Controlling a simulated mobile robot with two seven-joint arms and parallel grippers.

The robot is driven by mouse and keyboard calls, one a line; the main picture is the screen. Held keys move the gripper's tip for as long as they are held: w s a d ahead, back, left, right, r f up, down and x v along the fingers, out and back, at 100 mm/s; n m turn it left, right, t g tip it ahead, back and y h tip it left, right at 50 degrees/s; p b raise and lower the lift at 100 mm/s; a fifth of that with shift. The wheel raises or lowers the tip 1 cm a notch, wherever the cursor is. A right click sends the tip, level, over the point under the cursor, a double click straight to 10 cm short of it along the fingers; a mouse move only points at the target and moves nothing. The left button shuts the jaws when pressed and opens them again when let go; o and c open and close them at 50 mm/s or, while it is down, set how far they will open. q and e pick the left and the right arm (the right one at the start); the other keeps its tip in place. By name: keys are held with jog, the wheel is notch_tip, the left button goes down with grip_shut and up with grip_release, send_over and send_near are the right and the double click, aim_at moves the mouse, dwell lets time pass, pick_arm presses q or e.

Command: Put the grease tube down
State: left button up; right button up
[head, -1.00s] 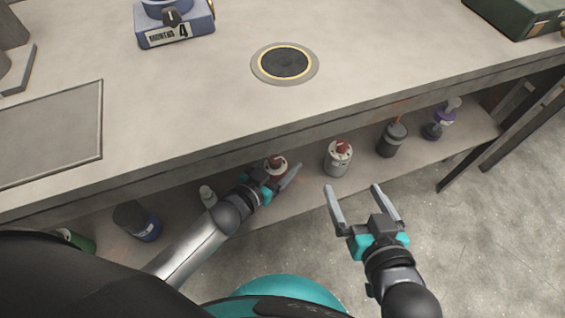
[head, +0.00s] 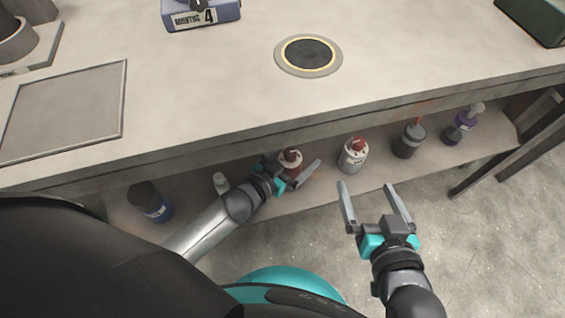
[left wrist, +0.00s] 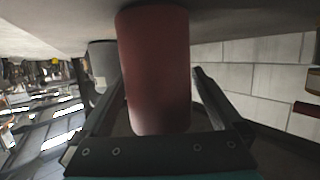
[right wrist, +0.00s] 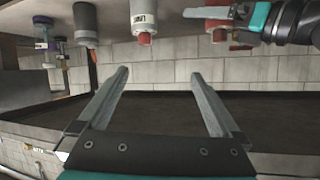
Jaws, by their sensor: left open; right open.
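The grease tube is a dark red cylinder that fills the middle of the left wrist view (left wrist: 158,70). It stands on the lower shelf under the workbench, where its red-tipped end shows in the head view (head: 291,156). My left gripper (head: 291,172) is open around it, one finger on each side. I cannot tell whether either finger touches it. The tube's end and part of the left gripper also show at the top of the right wrist view (right wrist: 217,30). My right gripper (head: 368,188) is open and empty, out in front of the shelf.
The lower shelf (head: 325,186) also holds a white can with a red cap (head: 353,158), a dark container (head: 409,140), a purple-marked bottle (head: 462,126), a small pale bottle (head: 220,183) and a blue can (head: 151,202). The bench edge (head: 330,117) overhangs the shelf.

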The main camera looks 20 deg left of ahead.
aim_at(286, 165)
pick_arm(q)
jog(key=shift+p+v, duration=0.6)
jog(key=shift+v, duration=0.6)
jog(key=shift+p+v, duration=0.45)
jog(key=shift+v, duration=0.55)
jog(key=p+v, duration=0.2)
jog(key=v, duration=0.2)
jog(key=shift+s+a+r, duration=0.15)
jog(key=shift+s+r, duration=0.15)
jog(key=shift+p+v, duration=0.5)
jog(key=shift+v, duration=1)
pick_arm(e)
jog(key=s+d+f+g+h, duration=0.1)
jog(key=s+d+g+h, duration=0.3)
jog(key=d+g, duration=0.4)
jog(key=shift+s+d+f+m, duration=0.35)
jog(key=shift+s+d, duration=0.1)
jog(key=shift+s, duration=0.45)
pick_arm(q)
jog(key=shift+f, duration=0.1)
